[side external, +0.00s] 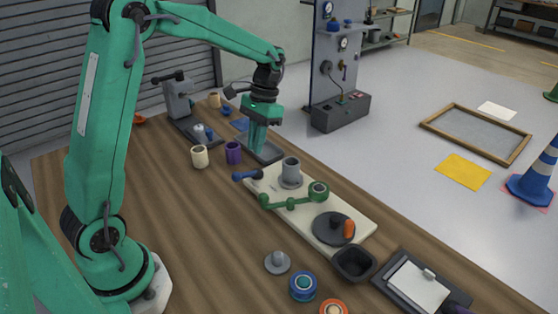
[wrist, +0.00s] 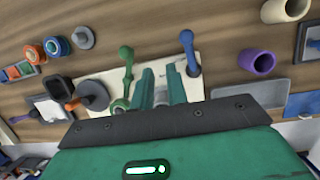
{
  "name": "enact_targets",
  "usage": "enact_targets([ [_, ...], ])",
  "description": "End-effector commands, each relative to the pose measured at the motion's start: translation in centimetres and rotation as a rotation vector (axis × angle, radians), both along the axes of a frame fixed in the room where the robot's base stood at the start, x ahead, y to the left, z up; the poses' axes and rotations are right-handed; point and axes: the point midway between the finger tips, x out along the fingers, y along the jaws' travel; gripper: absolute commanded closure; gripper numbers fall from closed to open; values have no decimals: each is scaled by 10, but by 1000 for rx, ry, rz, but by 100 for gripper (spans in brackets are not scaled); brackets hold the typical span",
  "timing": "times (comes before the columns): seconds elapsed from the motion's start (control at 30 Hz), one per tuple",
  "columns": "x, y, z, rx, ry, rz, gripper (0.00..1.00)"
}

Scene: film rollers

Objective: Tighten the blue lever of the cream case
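The cream case (side external: 357,218) is a flat cream slab on the wooden bench, also in the wrist view (wrist: 108,80). Its blue lever (side external: 247,176) is at the far end, with the ball end sticking out past the near-left edge. In the wrist view the blue lever (wrist: 188,52) lies just right of the fingertips. My gripper (side external: 257,151) points down above the far end of the case, apart from the lever. In the wrist view my gripper (wrist: 161,80) shows its two fingers apart, with no object seen held. The fingers partly hide the case.
The case also carries a green lever (side external: 290,201), a grey roller (side external: 291,168) and a dark disc with an orange handle (side external: 349,229). A purple cup (side external: 234,152) and cream cup (side external: 200,156) stand beyond the blue lever.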

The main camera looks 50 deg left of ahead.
Motion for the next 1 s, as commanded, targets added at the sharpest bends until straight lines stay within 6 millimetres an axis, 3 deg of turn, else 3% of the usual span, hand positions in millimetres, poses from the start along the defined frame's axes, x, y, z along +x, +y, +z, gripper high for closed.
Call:
enact_targets([
  [0.03,0,2,-2,-2,5,-1,74],
  [0.13,0,10,-9,-15,21,-10,55],
  [0.17,-1,13,-12,-20,28,-14,54],
  [0.5,-8,54,-51,-113,113,-81,54],
  [1.0,-15,54,-67,-122,120,-90,54],
])
